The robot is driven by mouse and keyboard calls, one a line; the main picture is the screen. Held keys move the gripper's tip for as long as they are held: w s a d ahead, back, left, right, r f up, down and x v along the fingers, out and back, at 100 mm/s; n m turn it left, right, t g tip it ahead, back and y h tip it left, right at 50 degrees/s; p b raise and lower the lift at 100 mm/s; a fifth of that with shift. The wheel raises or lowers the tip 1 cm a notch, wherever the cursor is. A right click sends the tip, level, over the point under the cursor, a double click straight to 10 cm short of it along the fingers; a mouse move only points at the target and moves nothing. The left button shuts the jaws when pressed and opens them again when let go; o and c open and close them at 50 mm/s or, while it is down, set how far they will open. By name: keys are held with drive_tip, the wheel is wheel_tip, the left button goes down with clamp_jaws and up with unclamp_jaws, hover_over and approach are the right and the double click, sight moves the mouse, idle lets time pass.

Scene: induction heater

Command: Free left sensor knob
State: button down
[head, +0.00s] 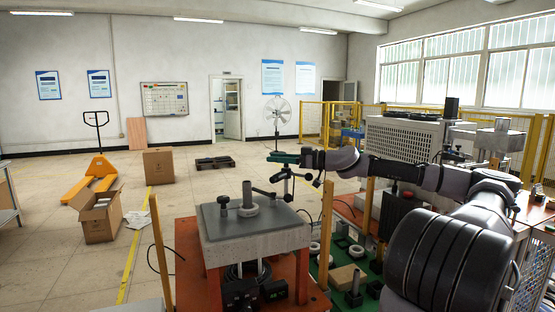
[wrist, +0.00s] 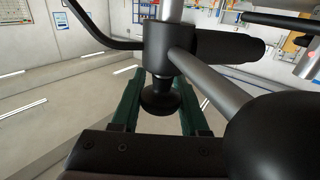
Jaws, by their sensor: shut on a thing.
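A dark sensor stand (head: 287,176) with a clamp and black side arms rises behind the grey-topped heater block in the head view. In the wrist view, a round black knob (wrist: 160,98) hangs from a black clamp (wrist: 168,48) on a grey rod. My gripper (head: 282,157) has green fingers and reaches to the top of this stand from the right. In the wrist view the fingers lie on either side of the knob, and my gripper is shut on it. The exact finger contact is partly hidden.
The heater block (head: 255,232) with an upright rod and ring stands on an orange frame (head: 188,250) in front. Wooden posts (head: 326,220) rise close by. In the wrist view a thick black handle (wrist: 230,48) and a large dark rounded part (wrist: 275,130) crowd the right side.

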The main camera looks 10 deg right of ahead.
sight(283, 172)
drive_tip(key=s+n+g, duration=0.1)
drive_tip(key=n+g, duration=0.3)
drive_tip(key=g, duration=0.2)
drive_tip(key=s+n+g+h, duration=0.1)
drive_tip(key=n+g, duration=0.3)
drive_tip(key=g, duration=0.2)
drive_tip(key=s+n+g+h, duration=0.1)
drive_tip(key=n+g, duration=0.3)
drive_tip(key=g, duration=0.2)
drive_tip(key=shift+d+r+n+g, duration=0.1)
drive_tip(key=shift+n+g, duration=0.2)
drive_tip(key=shift+s+d+n+g+h, duration=0.1)
drive_tip(key=shift+d+n+g+h, duration=0.05)
drive_tip(key=shift+n+g+h, duration=0.45)
drive_tip(key=shift+s+d+n+g+h, duration=0.1)
drive_tip(key=shift+s+n+g+h, duration=0.05)
drive_tip(key=shift+n+g+h, duration=0.5)
drive_tip(key=shift+s+d+n+g+h, duration=0.15)
drive_tip(key=shift+n+g+h, duration=0.3)
drive_tip(key=shift+g+h, duration=0.25)
drive_tip(key=shift+h, duration=0.35)
drive_tip(key=shift+c, duration=2.1)
unclamp_jaws()
wheel_tip(283, 172, up, 10)
